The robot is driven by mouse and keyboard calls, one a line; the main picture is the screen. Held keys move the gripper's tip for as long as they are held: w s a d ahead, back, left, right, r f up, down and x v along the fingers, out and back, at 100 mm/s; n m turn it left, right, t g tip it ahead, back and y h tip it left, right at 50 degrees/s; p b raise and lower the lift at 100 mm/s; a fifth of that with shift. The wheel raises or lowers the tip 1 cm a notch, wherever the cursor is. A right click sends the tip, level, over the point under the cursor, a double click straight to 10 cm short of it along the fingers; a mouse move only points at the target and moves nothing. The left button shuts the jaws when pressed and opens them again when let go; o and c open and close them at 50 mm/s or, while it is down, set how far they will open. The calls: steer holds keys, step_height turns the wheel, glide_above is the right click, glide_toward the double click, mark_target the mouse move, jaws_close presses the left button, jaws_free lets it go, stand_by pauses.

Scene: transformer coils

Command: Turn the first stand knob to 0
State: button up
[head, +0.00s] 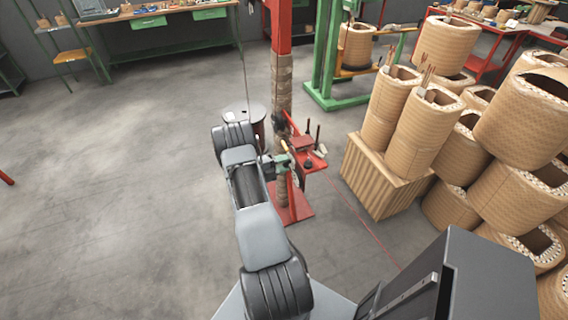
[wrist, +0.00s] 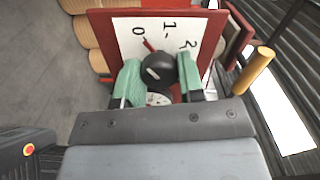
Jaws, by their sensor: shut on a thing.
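In the wrist view a round black knob (wrist: 158,69) sits on a white dial plate (wrist: 120,35) marked 0, 1 and 2. A red pointer (wrist: 148,45) sticks out from the knob on the side of the 0, and its tip is close to that mark. My gripper (wrist: 160,82) has green fingers on both sides of the knob and is shut on it. In the head view my gripper (head: 282,166) is at the red stand (head: 300,150), and the knob cannot be made out there.
A tall red post (head: 281,50) rises behind my arm. A wooden crate (head: 372,180) and several wound coils (head: 410,135) stand to the right. A yellow handle (wrist: 254,70) is right of the dial in the wrist view.

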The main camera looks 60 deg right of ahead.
steer(key=shift+s+a+f, duration=0.1)
steer(key=shift+a+f, duration=0.05)
steer(key=shift+f, duration=0.05)
steer(key=o, duration=0.9)
steer(key=shift+r, duration=0.15)
steer(key=b+v, duration=0.2)
steer(key=v, duration=1.1)
steer(key=shift+w+a, duration=0.25)
steer(key=shift+w, duration=0.1)
